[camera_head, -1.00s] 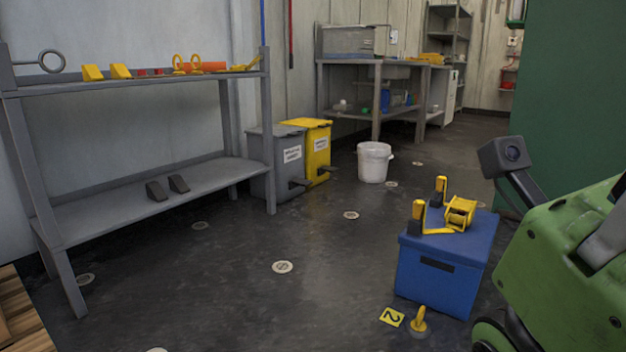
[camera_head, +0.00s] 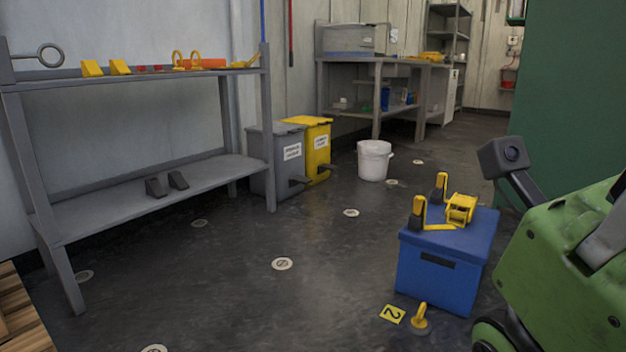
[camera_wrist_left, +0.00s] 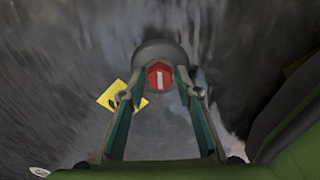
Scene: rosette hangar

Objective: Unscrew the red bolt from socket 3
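In the left wrist view, a red bolt (camera_wrist_left: 160,77) shows as a round red head with a white slot line. A dark grey rounded part (camera_wrist_left: 161,52) surrounds its far side. The two fingers of my left gripper (camera_wrist_left: 163,88) converge on either side of the red head and appear closed on it; their exact contact is hard to see. A yellow number marker (camera_wrist_left: 112,95) lies on the floor beside it, partly behind a finger, its number unreadable. The head view shows neither the red bolt nor either gripper.
A blue box (camera_head: 440,275) with yellow-and-black tools on its lid stands at the right. A yellow eye bolt (camera_head: 420,318) and marker 2 (camera_head: 392,314) are in front. A grey shelf (camera_head: 150,196) stands left, a white bucket (camera_head: 374,161) farther back. Mid-floor is open, with flat round discs.

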